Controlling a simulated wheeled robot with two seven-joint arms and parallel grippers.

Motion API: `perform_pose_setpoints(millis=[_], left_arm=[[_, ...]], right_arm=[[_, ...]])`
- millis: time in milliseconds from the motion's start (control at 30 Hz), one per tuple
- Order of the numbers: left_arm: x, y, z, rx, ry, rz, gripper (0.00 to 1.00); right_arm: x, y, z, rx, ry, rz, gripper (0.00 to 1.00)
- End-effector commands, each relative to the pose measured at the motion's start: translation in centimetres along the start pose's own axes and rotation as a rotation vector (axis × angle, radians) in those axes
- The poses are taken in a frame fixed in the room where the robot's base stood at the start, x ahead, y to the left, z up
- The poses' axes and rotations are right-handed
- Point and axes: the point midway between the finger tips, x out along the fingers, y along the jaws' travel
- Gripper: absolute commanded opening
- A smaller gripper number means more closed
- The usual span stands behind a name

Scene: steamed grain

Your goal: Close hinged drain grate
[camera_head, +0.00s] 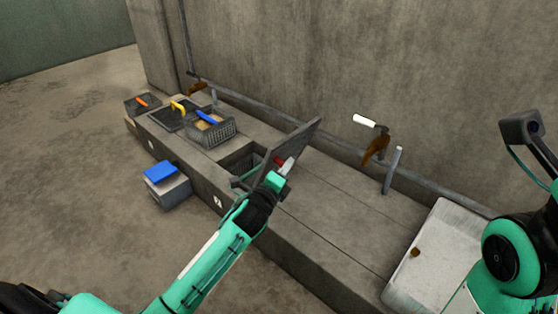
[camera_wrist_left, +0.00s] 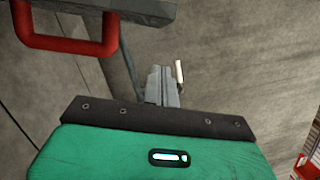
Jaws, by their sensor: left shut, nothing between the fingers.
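The hinged drain grate (camera_head: 300,140) is a dark grey panel standing raised and tilted over an open channel (camera_head: 240,162) in the concrete ledge. Its red handle (camera_head: 279,160) is partly hidden by my gripper in the head view. My left gripper (camera_head: 287,166) is close to the panel, on the near side of the handle. In the left wrist view the shut, empty fingers (camera_wrist_left: 161,84) are right of the red handle (camera_wrist_left: 66,43) and apart from it in the picture. The grate's edge (camera_wrist_left: 145,10) shows at the top there. My right gripper's fingers are not visible.
A wire basket (camera_head: 211,130) and a smaller bin (camera_head: 143,103) stand farther along the ledge (camera_head: 330,205). A box with a blue top (camera_head: 161,172) is on the floor. A pipe (camera_head: 270,113) with rusty brackets (camera_head: 377,148) runs along the wall. A white basin (camera_head: 437,258) is at right.

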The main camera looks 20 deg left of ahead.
Motion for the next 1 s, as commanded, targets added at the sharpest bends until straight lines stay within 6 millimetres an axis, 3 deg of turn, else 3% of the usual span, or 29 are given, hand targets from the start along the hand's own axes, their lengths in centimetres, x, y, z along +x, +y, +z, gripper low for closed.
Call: perform_pose_setpoints(millis=[67, 400, 1000], left_arm=[[1.2, 0.2, -0.1, 0.001, 0.0, -0.002, 0.0], [1.8, 0.1, 3.4, 0.001, 0.001, -0.001, 0.0], [2.0, -0.2, 4.2, -0.011, 0.001, 0.002, 0.0]], right_arm=[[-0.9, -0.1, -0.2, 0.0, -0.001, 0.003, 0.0], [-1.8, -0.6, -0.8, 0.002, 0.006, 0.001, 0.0], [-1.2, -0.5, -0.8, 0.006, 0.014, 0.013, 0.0]])
